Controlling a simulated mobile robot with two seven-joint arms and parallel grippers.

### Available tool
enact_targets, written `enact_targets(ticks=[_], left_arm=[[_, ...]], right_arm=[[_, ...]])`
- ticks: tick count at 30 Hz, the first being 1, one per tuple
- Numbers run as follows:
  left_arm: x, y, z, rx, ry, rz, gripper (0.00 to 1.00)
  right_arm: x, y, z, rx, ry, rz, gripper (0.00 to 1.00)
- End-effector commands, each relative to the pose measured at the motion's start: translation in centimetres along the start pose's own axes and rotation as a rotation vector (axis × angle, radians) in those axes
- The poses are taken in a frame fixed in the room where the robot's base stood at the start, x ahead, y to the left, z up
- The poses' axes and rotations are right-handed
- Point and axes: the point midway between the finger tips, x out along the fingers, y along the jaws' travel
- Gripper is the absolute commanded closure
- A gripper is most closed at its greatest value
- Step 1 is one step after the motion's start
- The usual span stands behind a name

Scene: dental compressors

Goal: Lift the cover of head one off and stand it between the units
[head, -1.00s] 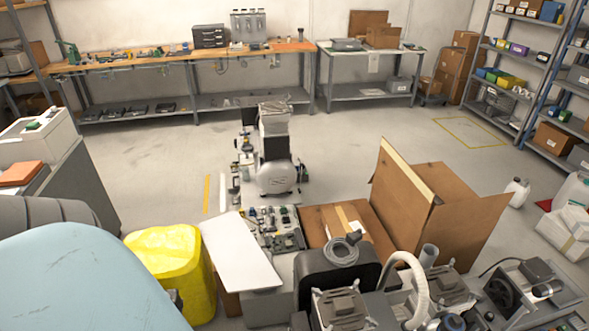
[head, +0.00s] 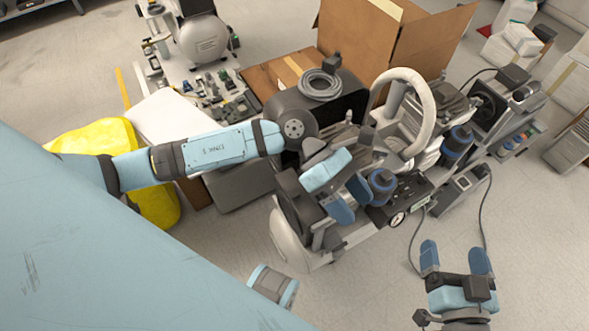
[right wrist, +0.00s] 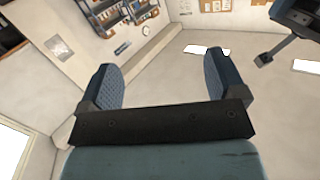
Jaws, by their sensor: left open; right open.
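The twin-head compressor (head: 393,128) stands in the middle of the head view. Its nearer head, with dark finned metal (head: 345,137), is largely hidden behind my left arm and gripper; I cannot make out its cover clearly or tell which head is one. The other head (head: 450,98) is further right, beyond a pale curved hose. My left gripper (head: 350,199) is open, over the near side of the compressor beside a blue-topped cylinder (head: 382,182); contact cannot be told. My right gripper (head: 455,259) is open and empty over the floor; its spread fingers also show in the right wrist view (right wrist: 162,85).
A coiled grey hose (head: 320,85) lies on a black housing behind my left wrist. An open cardboard box (head: 400,40) stands behind the compressor. A pressure gauge (head: 397,219) and cables are on its near side. Bare floor (head: 535,235) lies at lower right.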

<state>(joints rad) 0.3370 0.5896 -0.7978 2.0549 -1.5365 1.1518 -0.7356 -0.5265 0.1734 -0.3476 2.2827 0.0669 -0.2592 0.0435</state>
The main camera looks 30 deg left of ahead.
Motion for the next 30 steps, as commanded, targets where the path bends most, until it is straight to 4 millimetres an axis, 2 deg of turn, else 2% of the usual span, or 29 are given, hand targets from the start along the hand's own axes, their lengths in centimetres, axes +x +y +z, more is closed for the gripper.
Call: enact_targets(ticks=[1,3,6,9,13,16,25,30], left_arm=[[0.0,1.6,-4.2,0.109,0.167,0.015,0.40],[-1.5,3.2,-8.0,0.237,0.399,0.027,0.40],[-4.5,5.4,-12.2,0.360,0.691,0.041,0.40],[-7.6,7.0,-14.7,0.426,0.912,0.050,0.40],[-10.4,8.0,-16.1,0.458,1.083,0.057,0.40],[-11.1,8.4,-16.8,0.465,1.134,0.057,0.40],[-8.7,9.9,-21.6,0.463,1.138,0.056,0.40],[-7.9,10.4,-23.3,0.465,1.137,0.057,0.40]], right_arm=[[0.3,0.1,2.0,0.005,0.029,-0.012,0.11],[0.4,-0.2,2.3,0.013,0.066,-0.027,0.11],[0.4,-0.6,2.5,0.024,0.110,-0.046,0.11],[0.3,-0.8,2.6,0.033,0.143,-0.060,0.11],[0.2,-1.1,2.5,0.040,0.168,-0.071,0.11],[0.2,-1.2,2.1,0.043,0.187,-0.079,0.11],[-0.1,-2.2,0.4,0.063,0.287,-0.122,0.11],[0.1,-2.1,1.3,0.064,0.252,-0.123,0.11]])
